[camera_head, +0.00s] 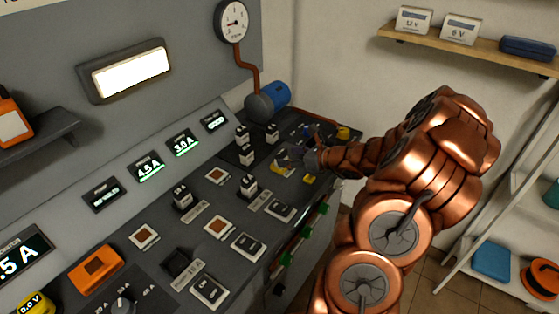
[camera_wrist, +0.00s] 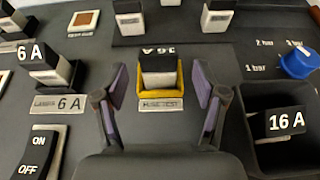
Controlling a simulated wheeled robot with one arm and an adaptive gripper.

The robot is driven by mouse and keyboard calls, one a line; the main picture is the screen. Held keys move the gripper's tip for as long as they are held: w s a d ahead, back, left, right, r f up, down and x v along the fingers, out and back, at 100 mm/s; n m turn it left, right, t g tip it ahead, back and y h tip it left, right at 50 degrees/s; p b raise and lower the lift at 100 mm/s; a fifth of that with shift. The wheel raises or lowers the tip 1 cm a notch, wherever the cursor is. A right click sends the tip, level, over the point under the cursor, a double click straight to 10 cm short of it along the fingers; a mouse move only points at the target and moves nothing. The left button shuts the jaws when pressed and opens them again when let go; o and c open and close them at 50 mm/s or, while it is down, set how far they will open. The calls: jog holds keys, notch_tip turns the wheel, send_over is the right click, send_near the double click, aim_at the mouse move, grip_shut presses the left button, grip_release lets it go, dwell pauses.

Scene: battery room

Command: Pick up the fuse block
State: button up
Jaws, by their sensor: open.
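A fuse block (camera_wrist: 159,72) with a dark top and pale body stands in a yellow-rimmed socket (camera_wrist: 146,95) in the wrist view. The label in front reads "FUSE TEST", and the marking on its top edge is upside down. My gripper (camera_wrist: 161,84) is open, with one purple-padded finger on each side of the block and a visible gap to each. In the head view my gripper (camera_head: 297,159) is low over the far right part of the console. There it hides much of the block's area.
A 6 A block (camera_wrist: 53,68) stands left of the gripper, and a 16 A block (camera_wrist: 280,124) sits in a black bin (camera_wrist: 246,100) on the right. A blue knob (camera_wrist: 297,63) rises behind the bin. More blocks (camera_head: 243,137) stand farther back on the console.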

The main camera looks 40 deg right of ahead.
aim_at(284, 157)
jog(key=shift+p+x, duration=0.55)
jog(key=shift+x, duration=1.8)
jog(key=shift+a, duration=0.1)
jog(key=shift+s, duration=0.1)
grip_shut()
